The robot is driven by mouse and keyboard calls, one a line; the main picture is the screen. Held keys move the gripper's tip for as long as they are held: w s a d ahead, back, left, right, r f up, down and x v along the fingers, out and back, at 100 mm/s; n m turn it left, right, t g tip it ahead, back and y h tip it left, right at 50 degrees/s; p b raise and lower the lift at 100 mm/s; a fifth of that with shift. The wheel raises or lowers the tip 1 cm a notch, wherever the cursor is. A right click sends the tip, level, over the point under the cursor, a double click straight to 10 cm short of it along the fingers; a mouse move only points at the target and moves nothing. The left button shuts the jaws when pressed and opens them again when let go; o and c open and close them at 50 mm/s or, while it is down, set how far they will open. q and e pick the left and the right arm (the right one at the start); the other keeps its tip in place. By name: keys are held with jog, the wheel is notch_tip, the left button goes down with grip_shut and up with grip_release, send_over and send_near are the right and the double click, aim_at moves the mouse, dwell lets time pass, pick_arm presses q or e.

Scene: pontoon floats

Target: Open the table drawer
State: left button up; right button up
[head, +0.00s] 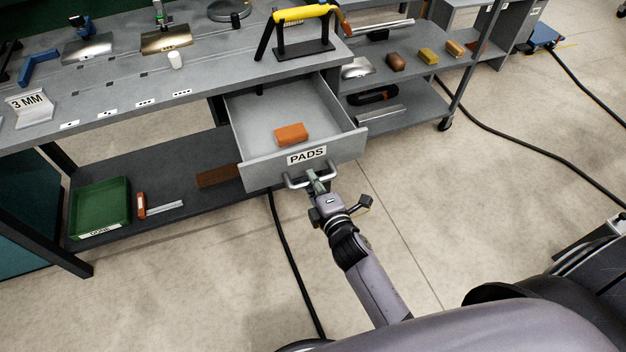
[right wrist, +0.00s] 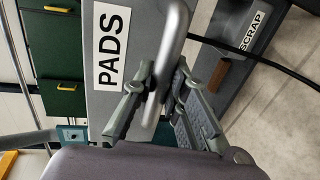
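The table drawer (head: 345,142) is grey, labelled PADS, and stands pulled out from under the workbench, with its inside showing. An orange-brown block (head: 291,134) lies in it. The silver bar handle (head: 294,184) is on its front face, below the label. My right gripper (head: 314,182) is at this handle. In the right wrist view, its two fingers (right wrist: 160,84) lie on either side of the handle bar (right wrist: 172,40) and close on it. The drawer front with the PADS label (right wrist: 110,45) shows beside the fingers. My left gripper is not in view.
The workbench top (head: 110,85) carries tools, and a yellow-handled tool (head: 303,12) stands above the drawer. A green tray (head: 100,207) sits on the lower shelf. A black cable (head: 283,235) runs over the floor below the drawer. Open floor (head: 190,290) lies in front.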

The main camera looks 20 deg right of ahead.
jog(key=o, duration=0.5)
jog(key=s, duration=0.4)
jog(key=s+r, duration=0.1)
jog(key=s, duration=0.3)
jog(key=s+r, duration=0.1)
jog(key=s, duration=0.2)
jog(key=shift+s+d+r, duration=0.15)
jog(key=shift+s+d, duration=0.1)
jog(key=shift+s, duration=0.15)
jog(key=s+f+m+g, duration=0.3)
jog(key=s+f, duration=0.1)
jog(key=f, duration=0.6)
jog(key=s+a+f+m+g, duration=0.15)
jog(key=s+f, duration=0.25)
jog(key=f, duration=0.6)
jog(key=s+f+m+g, duration=0.3)
jog(key=s+f+m, duration=0.1)
jog(key=f, duration=0.5)
jog(key=s+d+f+m+g, duration=0.2)
jog(key=s+f, duration=0.2)
jog(key=s, duration=0.2)
jog(key=s+d+f+m+g+p, duration=0.1)
jog(key=s+d+f+m+g, duration=0.2)
jog(key=s+f, duration=0.2)
jog(key=s+d+f+m+g, duration=0.2)
jog(key=s+f, duration=0.2)
jog(key=s, duration=0.5)
jog(key=shift+s+d+f+m+h, duration=0.25)
jog(key=shift+d+h, duration=0.05)
jog(key=shift+d, duration=0.1)
